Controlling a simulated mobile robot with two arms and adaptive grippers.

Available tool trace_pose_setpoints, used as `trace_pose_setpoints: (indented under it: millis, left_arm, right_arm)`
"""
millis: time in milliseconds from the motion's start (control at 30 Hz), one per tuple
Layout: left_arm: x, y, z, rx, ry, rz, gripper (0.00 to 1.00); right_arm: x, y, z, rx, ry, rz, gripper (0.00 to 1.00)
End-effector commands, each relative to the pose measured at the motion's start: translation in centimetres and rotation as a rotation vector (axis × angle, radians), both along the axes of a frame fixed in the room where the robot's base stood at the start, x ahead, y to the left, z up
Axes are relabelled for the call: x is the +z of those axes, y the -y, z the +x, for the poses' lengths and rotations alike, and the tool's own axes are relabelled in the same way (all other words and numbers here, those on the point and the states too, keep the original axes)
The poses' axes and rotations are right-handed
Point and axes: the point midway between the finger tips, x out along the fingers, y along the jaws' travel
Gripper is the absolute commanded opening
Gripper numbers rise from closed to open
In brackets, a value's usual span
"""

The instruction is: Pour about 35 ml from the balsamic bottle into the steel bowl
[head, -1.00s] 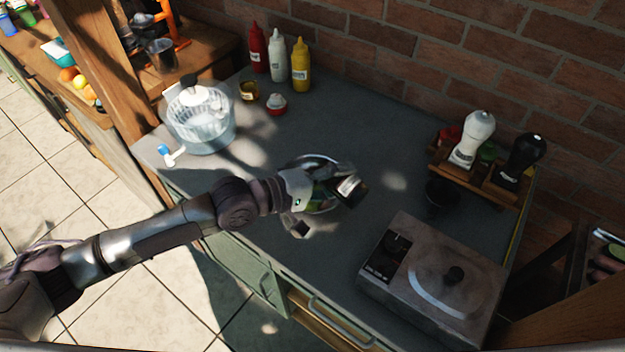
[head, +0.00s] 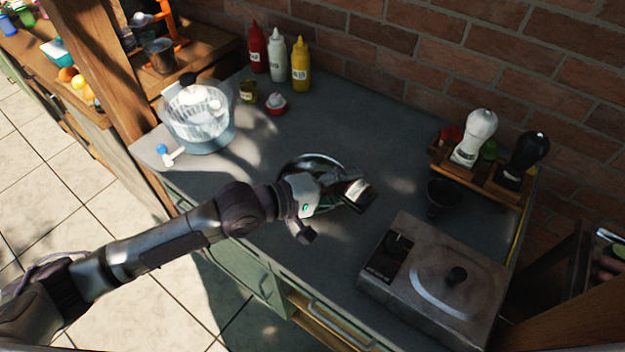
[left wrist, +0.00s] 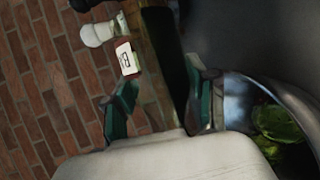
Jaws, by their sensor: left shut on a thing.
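The balsamic bottle (head: 364,199) is dark with a white label. It is tilted, held by my left gripper (head: 333,186) over the right side of the steel bowl. In the left wrist view the dark bottle (left wrist: 163,55) lies between the green-sided fingers (left wrist: 162,103). The steel bowl (head: 307,159) stands on the counter, partly hidden behind the gripper. The left wrist view shows its shiny wall (left wrist: 238,100) and green leaves (left wrist: 280,125) inside. The bottle's mouth is hidden and I see no stream. My right gripper is not in view.
A grey appliance with a lid (head: 433,280) stands at the front right. A dark cup (head: 442,198) and a wooden rack with shakers (head: 478,180) are behind it. A salad spinner (head: 200,120) stands at the left; sauce bottles (head: 300,65) stand at the back. The counter's back middle is clear.

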Motion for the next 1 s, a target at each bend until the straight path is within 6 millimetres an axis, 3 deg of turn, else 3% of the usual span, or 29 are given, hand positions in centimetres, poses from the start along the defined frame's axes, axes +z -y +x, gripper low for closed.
trace_pose_setpoints:
  millis: [433, 600, 733, 800, 1000]
  left_arm:
    - [0.1, 0.2, -0.1, 0.000, -0.005, -0.010, 0.11]
    - [1.7, 0.3, -0.1, 0.014, 0.063, 0.066, 0.11]
    - [-0.4, -0.3, 0.6, 0.034, 0.167, 0.177, 0.11]
    - [0.2, -0.4, 0.8, 0.040, 0.193, 0.206, 0.11]
    - [0.1, -0.6, 0.9, 0.043, 0.217, 0.237, 0.11]
  right_arm:
    - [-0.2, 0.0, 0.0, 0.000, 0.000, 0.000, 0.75]
    - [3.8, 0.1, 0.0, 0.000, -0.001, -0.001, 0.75]
    - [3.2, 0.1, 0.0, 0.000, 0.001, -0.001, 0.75]
    - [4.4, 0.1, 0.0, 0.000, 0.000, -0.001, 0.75]
    - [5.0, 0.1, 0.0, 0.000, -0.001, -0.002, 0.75]
